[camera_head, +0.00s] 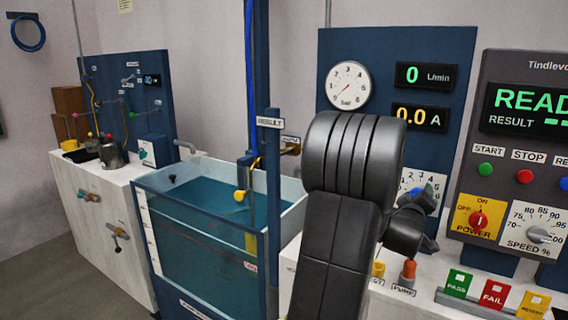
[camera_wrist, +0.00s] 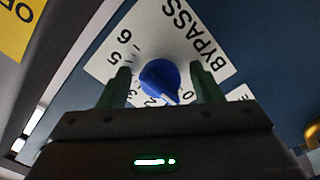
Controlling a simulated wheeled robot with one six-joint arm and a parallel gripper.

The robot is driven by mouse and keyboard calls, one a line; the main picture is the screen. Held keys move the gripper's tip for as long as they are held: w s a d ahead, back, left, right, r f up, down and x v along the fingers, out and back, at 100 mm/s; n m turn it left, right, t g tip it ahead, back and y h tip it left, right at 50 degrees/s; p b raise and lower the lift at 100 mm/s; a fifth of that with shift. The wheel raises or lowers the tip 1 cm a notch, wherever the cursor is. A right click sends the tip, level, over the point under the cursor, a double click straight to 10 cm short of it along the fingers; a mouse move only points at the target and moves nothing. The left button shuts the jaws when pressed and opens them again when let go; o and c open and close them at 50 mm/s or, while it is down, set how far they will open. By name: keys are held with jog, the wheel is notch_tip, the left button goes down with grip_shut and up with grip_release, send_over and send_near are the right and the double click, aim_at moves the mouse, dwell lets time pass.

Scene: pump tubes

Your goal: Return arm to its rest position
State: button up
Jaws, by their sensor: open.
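My gripper (camera_wrist: 161,72) is open in the wrist camera view, with one green finger on each side of a blue knob (camera_wrist: 160,80). A gap shows between each finger and the knob, and nothing is held. The knob sits on a white dial plate (camera_wrist: 205,55) marked BYPASS with numbers around it. Its pointer is turned towards the low-number side near 0; the exact mark is hard to read. In the head view my arm (camera_head: 350,190) reaches to the panel and covers much of the dial plate (camera_head: 415,182).
A blue panel with a pressure gauge (camera_head: 348,85) stands behind my arm. A water tank (camera_head: 215,225) is at the left. A control box with the red power knob (camera_head: 478,220) is at the right. PASS and FAIL blocks (camera_head: 493,293) stand in front of it.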

jog(key=m+p, duration=0.3)
jog(key=m, duration=0.1)
jog(key=shift+r+p, duration=0.15)
jog(key=shift+p, duration=0.25)
jog(key=b+v, duration=0.1)
jog(key=v, duration=0.5)
jog(key=shift+s+f, duration=0.2)
jog(key=shift+a, duration=0.2)
